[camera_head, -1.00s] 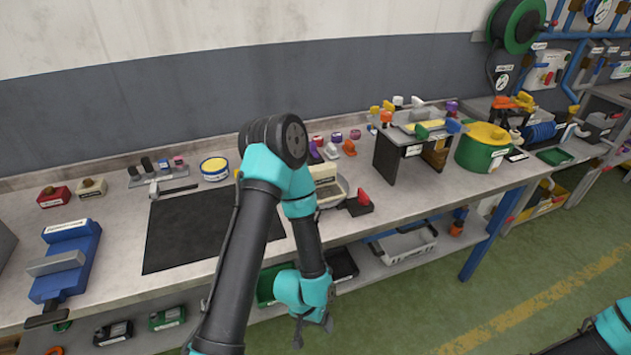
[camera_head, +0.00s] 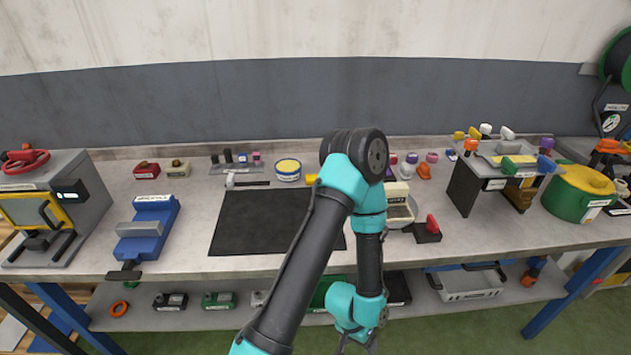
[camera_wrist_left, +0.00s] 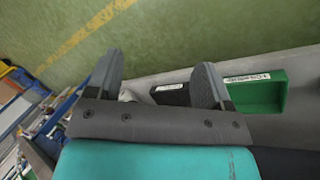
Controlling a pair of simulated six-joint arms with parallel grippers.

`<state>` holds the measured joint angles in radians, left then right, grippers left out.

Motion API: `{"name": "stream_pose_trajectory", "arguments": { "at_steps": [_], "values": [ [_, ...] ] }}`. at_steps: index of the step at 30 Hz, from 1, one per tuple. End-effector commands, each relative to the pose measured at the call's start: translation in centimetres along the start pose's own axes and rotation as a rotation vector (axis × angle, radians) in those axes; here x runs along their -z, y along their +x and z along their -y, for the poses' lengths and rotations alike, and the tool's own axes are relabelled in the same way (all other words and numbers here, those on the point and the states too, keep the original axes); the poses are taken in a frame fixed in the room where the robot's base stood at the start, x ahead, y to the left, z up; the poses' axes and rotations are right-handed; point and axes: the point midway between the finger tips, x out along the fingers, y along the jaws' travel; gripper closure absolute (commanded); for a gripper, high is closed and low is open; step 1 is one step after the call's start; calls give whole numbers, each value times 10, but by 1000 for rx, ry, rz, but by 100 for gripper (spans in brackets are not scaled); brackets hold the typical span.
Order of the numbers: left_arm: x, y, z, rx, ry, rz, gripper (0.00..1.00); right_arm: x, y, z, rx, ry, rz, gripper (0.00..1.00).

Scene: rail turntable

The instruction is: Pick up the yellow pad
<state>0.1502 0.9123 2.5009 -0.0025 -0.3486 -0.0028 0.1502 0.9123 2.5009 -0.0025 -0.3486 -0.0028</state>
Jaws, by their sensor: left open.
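No yellow thing is clearly a pad. A flat yellow piece (camera_head: 512,160) lies on the black-sided stand at the right. A round tin (camera_head: 288,170) with a yellow top stands behind the black mat. My left gripper (camera_head: 358,343) hangs low in front of the bench edge, apart from both. In the left wrist view its two fingers (camera_wrist_left: 160,78) are spread with nothing held between them. My left arm hides part of the bench behind the mat's right side. My right gripper is out of view.
The black mat (camera_head: 262,222) is bare. A blue vise (camera_head: 148,228) and a grey machine (camera_head: 50,210) stand left. A green pot with a yellow lid (camera_head: 580,190) stands far right. Below the bench, the shelf holds a white basket (camera_head: 468,284) and a green bin (camera_wrist_left: 258,93).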

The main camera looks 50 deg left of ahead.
Motion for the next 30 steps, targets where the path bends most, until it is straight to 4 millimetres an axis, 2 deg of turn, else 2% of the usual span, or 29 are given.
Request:
{"name": "stream_pose_trajectory", "arguments": {
  "at_steps": [3, 11, 21, 26, 30],
  "values": [
    [0, 0, 0, 0, 0, 0, 26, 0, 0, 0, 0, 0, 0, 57],
    [0, 0, 0, 0, 0, 0, 1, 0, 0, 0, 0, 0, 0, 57],
    [0, 0, 0, 0, 0, 0, 0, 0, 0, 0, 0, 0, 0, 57],
    [25, -15, -17, 22, -56, -99, 0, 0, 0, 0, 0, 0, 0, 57],
    [60, -43, -47, 39, -160, -266, 0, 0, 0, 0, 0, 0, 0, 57]
  ]
}}
